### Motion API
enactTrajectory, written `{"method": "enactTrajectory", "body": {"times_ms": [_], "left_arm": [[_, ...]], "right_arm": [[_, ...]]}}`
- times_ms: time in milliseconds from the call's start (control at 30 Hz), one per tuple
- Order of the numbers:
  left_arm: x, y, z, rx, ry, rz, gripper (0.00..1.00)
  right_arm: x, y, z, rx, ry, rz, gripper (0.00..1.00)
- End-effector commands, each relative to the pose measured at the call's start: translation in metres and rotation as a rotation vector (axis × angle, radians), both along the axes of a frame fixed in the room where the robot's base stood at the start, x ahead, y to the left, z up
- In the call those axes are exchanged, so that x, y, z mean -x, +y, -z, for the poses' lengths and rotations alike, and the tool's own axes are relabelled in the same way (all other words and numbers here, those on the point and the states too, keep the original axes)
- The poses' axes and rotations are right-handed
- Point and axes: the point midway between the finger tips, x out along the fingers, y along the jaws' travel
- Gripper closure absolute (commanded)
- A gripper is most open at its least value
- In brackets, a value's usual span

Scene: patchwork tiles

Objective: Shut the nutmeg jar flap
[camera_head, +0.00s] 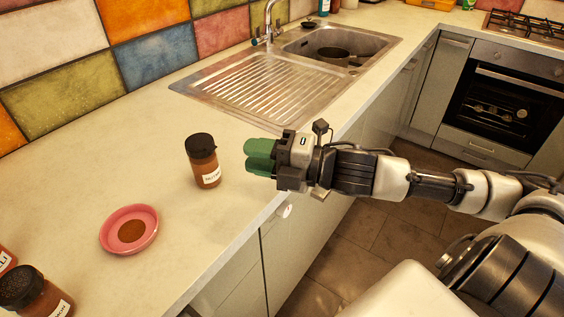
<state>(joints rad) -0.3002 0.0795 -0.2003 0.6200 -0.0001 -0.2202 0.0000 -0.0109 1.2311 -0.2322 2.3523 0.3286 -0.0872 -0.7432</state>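The nutmeg jar (207,173) stands upright on the counter, brown with a white label facing the front right. Its dark cap (200,145) sits on top. I can make out no clearly raised flap on it, and the cap's dark colour hides the detail. My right gripper (260,157) comes in from the right with green fingertips. They point left at the jar, a short gap away and at about the height of its upper half. The two fingertips lie close together with nothing between them. My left gripper is not in view.
A pink dish (146,244) with brown powder lies front left of the jar. Another dark-capped jar (37,296) and a partly cut-off red one (5,259) stand at the lower left. A sink with drainboard (262,90) lies behind. The counter around the nutmeg jar is clear.

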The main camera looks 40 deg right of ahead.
Motion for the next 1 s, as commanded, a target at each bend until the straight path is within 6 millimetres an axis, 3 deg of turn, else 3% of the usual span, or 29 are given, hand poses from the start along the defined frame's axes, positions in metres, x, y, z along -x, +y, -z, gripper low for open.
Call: {"method": "enactTrajectory", "body": {"times_ms": [267, 600, 1000], "left_arm": [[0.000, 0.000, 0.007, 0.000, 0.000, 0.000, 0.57], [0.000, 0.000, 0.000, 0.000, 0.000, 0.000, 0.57], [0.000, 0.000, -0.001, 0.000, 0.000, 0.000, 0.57]], "right_arm": [[0.015, -0.012, 0.002, 0.006, 0.002, -0.004, 0.71], [0.028, -0.024, 0.001, -0.001, 0.003, -0.002, 0.71], [0.034, -0.030, 0.000, 0.003, 0.000, -0.004, 0.71]]}}
